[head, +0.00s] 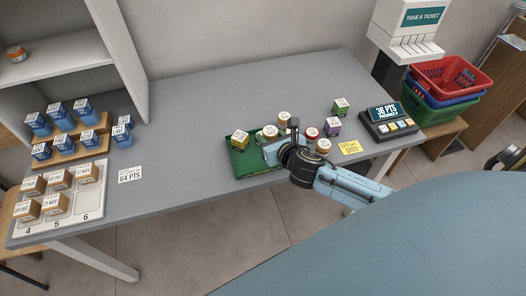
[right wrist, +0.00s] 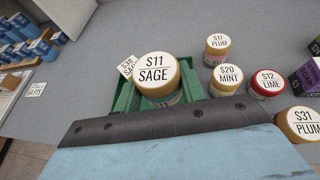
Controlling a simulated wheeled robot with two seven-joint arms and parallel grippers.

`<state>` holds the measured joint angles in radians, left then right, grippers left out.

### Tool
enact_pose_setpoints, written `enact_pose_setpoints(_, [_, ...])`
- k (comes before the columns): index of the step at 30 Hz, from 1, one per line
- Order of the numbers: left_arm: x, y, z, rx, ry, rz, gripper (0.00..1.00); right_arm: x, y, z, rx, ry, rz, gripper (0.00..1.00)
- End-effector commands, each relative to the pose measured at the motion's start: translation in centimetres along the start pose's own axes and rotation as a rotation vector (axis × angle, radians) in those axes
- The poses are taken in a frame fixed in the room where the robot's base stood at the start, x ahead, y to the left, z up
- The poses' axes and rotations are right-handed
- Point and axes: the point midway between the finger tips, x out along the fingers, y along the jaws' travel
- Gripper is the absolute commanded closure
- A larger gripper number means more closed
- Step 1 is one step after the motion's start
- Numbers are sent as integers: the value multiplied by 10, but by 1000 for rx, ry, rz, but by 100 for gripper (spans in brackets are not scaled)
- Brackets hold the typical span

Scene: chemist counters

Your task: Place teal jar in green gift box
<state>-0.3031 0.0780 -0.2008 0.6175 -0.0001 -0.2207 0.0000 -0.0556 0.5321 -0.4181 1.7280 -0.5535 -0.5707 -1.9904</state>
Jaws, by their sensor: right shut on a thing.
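The green gift box (head: 238,162) sits near the counter's front edge, and its green wall also shows in the right wrist view (right wrist: 124,104). My right gripper (head: 272,152) is over the box's right part, shut on a jar with a cream lid marked S11 SAGE (right wrist: 158,75). A smaller item labelled S38 (right wrist: 127,67) is at the box's far left corner. My left gripper is not in view.
Jars marked S17 PLUM (right wrist: 217,45), S20 MINT (right wrist: 228,78), S12 LIME (right wrist: 266,83) and S31 PLUM (right wrist: 303,123) stand close right of the box. A points display (head: 388,120) is further right.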

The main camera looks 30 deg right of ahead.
Motion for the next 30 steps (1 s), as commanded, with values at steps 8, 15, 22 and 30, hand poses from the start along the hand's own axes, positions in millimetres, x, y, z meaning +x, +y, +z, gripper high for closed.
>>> enact_pose_setpoints(8, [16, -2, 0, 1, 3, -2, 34, 15, 0, -36, 1, -1, -1, 84])
enact_pose_setpoints(15, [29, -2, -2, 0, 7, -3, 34, 26, 0, -64, 3, 0, -1, 84])
enact_pose_setpoints(22, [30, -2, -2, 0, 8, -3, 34, 29, 0, -68, 0, -2, 0, 84])
enact_pose_setpoints(30, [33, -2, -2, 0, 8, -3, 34, 30, 0, -72, -1, -1, -1, 54])
